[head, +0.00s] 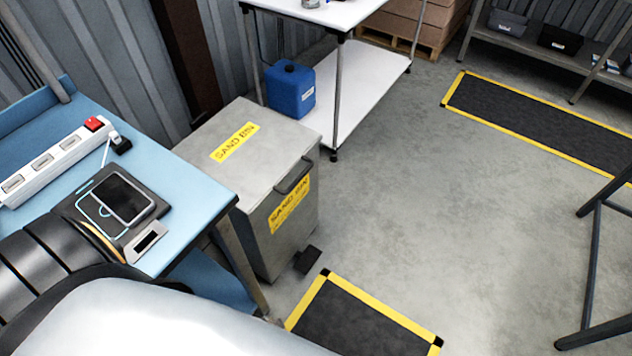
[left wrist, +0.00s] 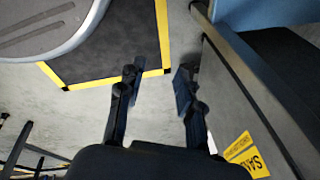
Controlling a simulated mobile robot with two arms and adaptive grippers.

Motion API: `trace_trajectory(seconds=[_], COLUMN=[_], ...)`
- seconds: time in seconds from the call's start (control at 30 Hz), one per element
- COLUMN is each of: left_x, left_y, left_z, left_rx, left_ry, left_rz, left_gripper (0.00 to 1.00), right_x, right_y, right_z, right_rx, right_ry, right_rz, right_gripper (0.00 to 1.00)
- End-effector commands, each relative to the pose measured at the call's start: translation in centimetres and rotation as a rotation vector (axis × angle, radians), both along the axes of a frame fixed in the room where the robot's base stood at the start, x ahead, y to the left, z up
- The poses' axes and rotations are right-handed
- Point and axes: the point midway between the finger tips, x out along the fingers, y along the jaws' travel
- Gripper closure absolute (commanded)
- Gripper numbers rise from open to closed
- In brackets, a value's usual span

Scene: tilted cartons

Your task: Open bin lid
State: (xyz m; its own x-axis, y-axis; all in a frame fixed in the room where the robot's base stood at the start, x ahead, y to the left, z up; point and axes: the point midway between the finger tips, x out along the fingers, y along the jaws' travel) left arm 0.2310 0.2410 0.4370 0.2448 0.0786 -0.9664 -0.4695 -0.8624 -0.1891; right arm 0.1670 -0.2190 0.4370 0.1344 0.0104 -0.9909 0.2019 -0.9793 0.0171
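A grey metal sand bin (head: 235,150) stands beside the blue workbench, its lid shut flat on top. Yellow "SAND BIN" labels mark its lid and front. A dark handle (head: 293,177) sits at the lid's front edge, and a black pedal (head: 307,261) is at the foot. In the left wrist view the grey bin side (left wrist: 245,95) with its yellow label is on the right. My left gripper (left wrist: 158,78) is open and empty, its fingers apart beside the bin over the floor, touching nothing I can make out. Neither gripper shows in the head view. My right gripper is in no view.
The blue workbench (head: 205,190) holds a power strip (head: 55,160) and a tablet device (head: 125,200). A white shelf table (head: 355,85) with a blue canister (head: 291,90) stands behind the bin. A yellow-edged black mat (head: 355,325) lies in front. The middle floor is clear.

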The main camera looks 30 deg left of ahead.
Motion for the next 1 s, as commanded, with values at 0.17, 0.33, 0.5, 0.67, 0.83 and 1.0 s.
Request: trace_trajectory(seconds=[0.17,0.33,0.5,0.67,0.83,1.0], left_x=[5.1,11.0,19.1,25.5,28.6,28.5], left_y=[0.4,0.8,1.6,2.6,3.6,4.5], left_z=[-0.6,0.1,2.9,8.6,16.0,21.8], left_rx=[0.069,0.172,0.352,0.568,0.776,0.905], left_ry=[-0.063,-0.146,-0.286,-0.445,-0.606,-0.715], left_rz=[-0.084,-0.171,-0.262,-0.287,-0.227,-0.134], left_gripper=[0.64,0.64,0.64,0.64,0.64,0.64], right_x=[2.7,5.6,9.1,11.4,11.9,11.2], right_y=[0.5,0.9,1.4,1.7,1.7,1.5], right_z=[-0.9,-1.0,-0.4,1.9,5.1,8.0], right_rx=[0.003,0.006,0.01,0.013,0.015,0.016], right_ry=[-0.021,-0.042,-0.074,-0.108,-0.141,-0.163], right_rz=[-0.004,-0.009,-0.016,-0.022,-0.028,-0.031], right_gripper=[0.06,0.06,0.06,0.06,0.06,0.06])
